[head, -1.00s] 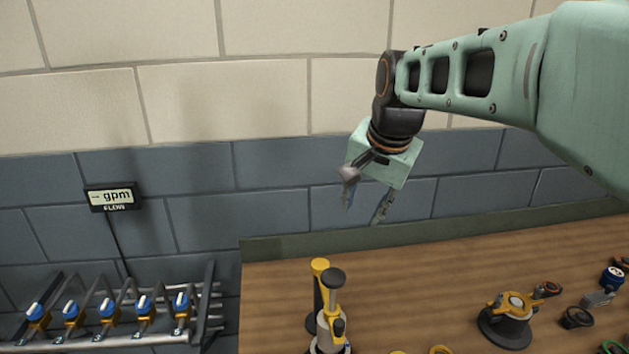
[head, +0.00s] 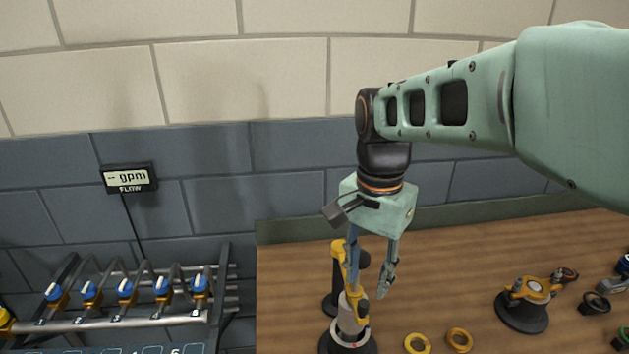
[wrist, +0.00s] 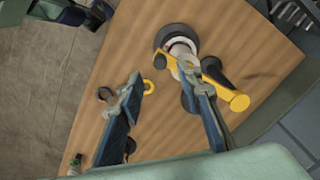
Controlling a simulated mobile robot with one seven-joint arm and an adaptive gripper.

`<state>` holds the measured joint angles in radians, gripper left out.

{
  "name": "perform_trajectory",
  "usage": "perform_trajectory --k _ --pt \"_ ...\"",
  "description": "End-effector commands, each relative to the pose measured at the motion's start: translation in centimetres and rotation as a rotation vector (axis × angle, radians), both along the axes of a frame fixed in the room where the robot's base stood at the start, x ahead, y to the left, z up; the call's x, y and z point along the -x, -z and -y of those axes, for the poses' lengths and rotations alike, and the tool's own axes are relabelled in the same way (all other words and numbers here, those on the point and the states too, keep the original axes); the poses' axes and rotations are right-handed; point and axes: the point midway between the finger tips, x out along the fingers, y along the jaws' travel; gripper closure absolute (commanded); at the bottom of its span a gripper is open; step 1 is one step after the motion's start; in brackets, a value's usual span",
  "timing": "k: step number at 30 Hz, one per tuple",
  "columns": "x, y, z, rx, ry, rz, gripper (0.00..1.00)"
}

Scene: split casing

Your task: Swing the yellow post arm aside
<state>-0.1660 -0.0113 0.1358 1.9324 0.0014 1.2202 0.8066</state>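The yellow post arm (head: 339,250) is at the left part of the bench, by a dark post. In the wrist view it is a yellow bar (wrist: 226,92) with a round end, reaching out beside the white-and-grey casing (wrist: 180,47). The casing (head: 349,322) stands on a dark round base in the head view. My gripper (head: 368,282) points down, open and empty, above the bench by the post arm. In the wrist view my gripper (wrist: 162,76) has one finger overlapping the yellow bar and the other over bare wood. I cannot tell whether that finger touches it.
Two yellow rings (head: 459,340) lie right of the casing. A second dark base with a yellow top (head: 524,303) stands farther right, near small dark parts (head: 595,303). A pipe rack with blue-topped valves (head: 125,289) is left of the bench (head: 440,270).

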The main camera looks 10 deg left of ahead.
Motion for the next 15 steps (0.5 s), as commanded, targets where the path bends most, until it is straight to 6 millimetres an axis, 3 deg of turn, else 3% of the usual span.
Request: perform_trajectory --k 1,6,15 --pt "0.1 1.6 0.0 0.002 0.0 -0.005 0.67" --pt "0.1 3.8 0.0 0.001 0.001 -0.006 0.67" --pt "0.0 6.5 0.0 0.001 0.001 -0.004 0.67"
